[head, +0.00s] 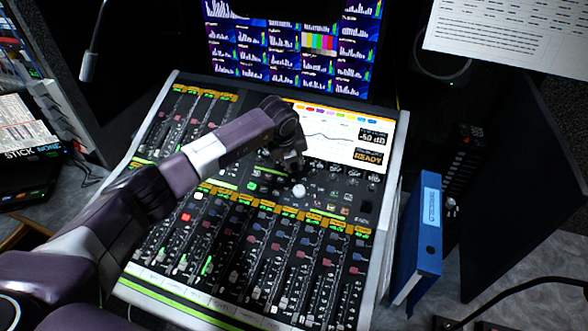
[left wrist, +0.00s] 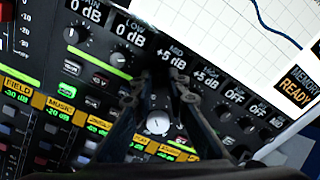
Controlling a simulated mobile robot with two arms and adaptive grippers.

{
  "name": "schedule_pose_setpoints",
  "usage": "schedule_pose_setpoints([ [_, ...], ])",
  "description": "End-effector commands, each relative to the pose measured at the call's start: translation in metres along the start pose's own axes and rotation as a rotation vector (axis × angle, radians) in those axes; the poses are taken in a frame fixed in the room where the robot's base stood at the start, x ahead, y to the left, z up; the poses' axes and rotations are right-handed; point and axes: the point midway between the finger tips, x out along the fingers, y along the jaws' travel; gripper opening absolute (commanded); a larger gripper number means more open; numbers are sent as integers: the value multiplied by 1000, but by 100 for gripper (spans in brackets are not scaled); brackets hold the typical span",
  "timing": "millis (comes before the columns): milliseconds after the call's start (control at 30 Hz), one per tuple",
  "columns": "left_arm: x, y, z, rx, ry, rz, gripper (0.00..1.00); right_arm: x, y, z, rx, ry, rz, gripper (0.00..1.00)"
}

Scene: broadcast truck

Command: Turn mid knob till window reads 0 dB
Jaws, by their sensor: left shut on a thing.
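My left gripper (head: 291,168) reaches down to the knob row below the console's screen. In the left wrist view its two fingertips (left wrist: 160,80) are closed around the mid knob, just under the MID label. The knob itself is mostly hidden between the dark fingers. The mid window (left wrist: 172,60) reads +5 dB in the left wrist view. Beside it, the low window (left wrist: 130,34) reads 0 dB and the high window (left wrist: 206,75) reads +5 dB. My right gripper is in neither view.
The low knob (left wrist: 121,56) stands close to the left of the fingers. A larger white knob (head: 298,190) sits just below them, also in the left wrist view (left wrist: 158,122). Fader strips fill the console's lower part. A blue binder (head: 420,235) stands at its right.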

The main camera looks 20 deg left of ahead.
Motion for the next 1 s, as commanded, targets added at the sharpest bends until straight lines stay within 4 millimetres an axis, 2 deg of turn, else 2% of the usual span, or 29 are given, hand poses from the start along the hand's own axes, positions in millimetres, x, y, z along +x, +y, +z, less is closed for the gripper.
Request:
schedule_pose_setpoints([
  [100, 2, 1, 0, -105, -2, -3, 0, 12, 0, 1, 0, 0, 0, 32],
  [500, 1, 1, 0, -378, -2, -5, 0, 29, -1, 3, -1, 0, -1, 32],
  [1000, -1, 1, 1, -471, -2, -6, 0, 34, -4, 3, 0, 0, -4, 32],
])
